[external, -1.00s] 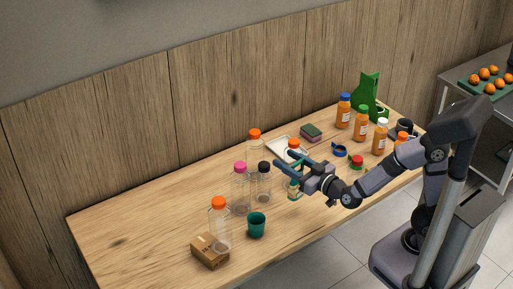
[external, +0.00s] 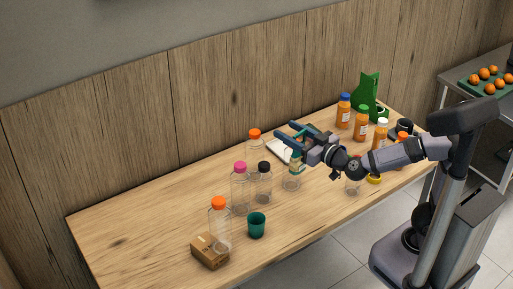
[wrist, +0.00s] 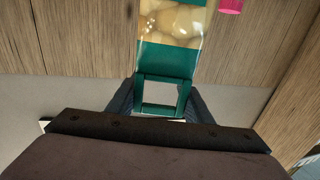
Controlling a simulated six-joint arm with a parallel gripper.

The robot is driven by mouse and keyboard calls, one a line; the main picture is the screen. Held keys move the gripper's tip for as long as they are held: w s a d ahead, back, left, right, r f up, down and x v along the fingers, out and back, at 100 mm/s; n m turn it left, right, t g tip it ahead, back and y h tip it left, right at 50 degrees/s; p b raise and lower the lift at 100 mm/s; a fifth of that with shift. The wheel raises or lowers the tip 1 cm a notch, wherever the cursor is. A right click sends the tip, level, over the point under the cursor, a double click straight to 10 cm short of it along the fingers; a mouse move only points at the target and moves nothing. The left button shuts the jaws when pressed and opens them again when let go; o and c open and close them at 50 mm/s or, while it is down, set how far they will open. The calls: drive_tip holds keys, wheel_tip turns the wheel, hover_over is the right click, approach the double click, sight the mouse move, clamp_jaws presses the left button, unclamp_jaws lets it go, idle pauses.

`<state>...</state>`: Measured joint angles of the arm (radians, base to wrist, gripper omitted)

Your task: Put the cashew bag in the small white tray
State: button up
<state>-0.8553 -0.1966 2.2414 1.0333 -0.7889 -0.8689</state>
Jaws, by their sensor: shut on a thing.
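The cashew bag (wrist: 170,60), teal with a clear window showing pale nuts, is held between the fingers of my gripper (wrist: 160,97) in the wrist view. In the external view my gripper (external: 285,131) is raised over the back middle of the table, and the bag (external: 297,153) hangs below it, partly covered by the fingers. The small white tray (external: 279,150) lies on the table just behind and left of the bag, with much of it hidden by the bag and gripper. I cannot tell whether the bag is over the tray.
Clear bottles with orange (external: 254,134), pink (external: 240,167) and black (external: 264,168) caps stand left of the gripper. A teal cup (external: 256,225) and cardboard box (external: 210,251) are at the front. Orange juice bottles (external: 361,123) and a green juicer (external: 369,98) stand right.

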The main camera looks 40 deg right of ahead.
drive_tip(key=w+d+r+h+p, duration=0.1)
drive_tip(key=w+d+r, duration=0.15)
drive_tip(key=w, duration=0.55)
drive_tip(key=w+d+r, duration=0.2)
drive_tip(key=w+d, duration=0.1)
drive_tip(key=w, duration=0.6)
drive_tip(key=w+d+f+m+h+p, duration=0.1)
drive_tip(key=w+d+f+m+h, duration=0.15)
drive_tip(key=w+d, duration=1.05)
wheel_tip(320, 180, down, 21)
drive_tip(key=d, duration=0.1)
drive_tip(key=shift+s, duration=0.45)
drive_tip(key=shift+d+f, duration=0.1)
drive_tip(key=shift+f, duration=0.05)
drive_tip(key=shift+f, duration=0.15)
drive_tip(key=o, duration=1.3)
